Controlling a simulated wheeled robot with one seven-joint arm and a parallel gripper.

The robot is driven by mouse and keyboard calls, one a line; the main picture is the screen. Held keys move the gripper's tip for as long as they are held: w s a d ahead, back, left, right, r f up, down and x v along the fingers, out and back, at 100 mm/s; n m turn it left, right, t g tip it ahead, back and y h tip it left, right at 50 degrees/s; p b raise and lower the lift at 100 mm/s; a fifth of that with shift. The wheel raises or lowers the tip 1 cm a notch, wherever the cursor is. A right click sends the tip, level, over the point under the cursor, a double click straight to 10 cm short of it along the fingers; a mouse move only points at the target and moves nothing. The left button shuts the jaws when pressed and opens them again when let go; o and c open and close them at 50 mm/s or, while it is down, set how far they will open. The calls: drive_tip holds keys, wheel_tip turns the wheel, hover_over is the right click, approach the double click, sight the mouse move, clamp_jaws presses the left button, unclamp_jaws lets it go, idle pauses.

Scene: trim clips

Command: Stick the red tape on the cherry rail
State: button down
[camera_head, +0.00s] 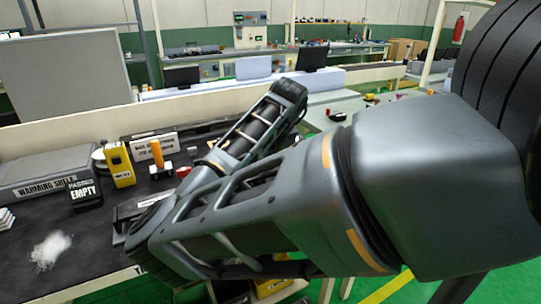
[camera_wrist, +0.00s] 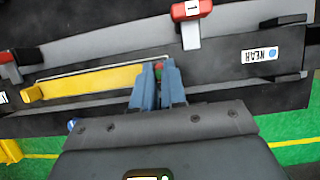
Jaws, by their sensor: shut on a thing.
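In the wrist view my gripper (camera_wrist: 159,76) points at a dark fixture, its two blue fingers close together. A yellow bar (camera_wrist: 95,82) runs left from the fingertips along the fixture. A red block marked 1 (camera_wrist: 191,10) stands on a white stem just beyond the fingers. I cannot tell which part is the cherry rail. In the head view my arm hides the gripper and the fixture.
In the wrist view a second red piece (camera_wrist: 7,57) is at the left edge, and a white label (camera_wrist: 259,55) is on the dark fixture at right. In the head view a yellow device (camera_head: 119,164), an orange-handled tool (camera_head: 157,155) and an "EMPTY" sign (camera_head: 84,193) stand on the dark bench.

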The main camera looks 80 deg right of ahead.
drive_tip(key=c, duration=1.1)
unclamp_jaws()
drive_tip(key=v, duration=0.8)
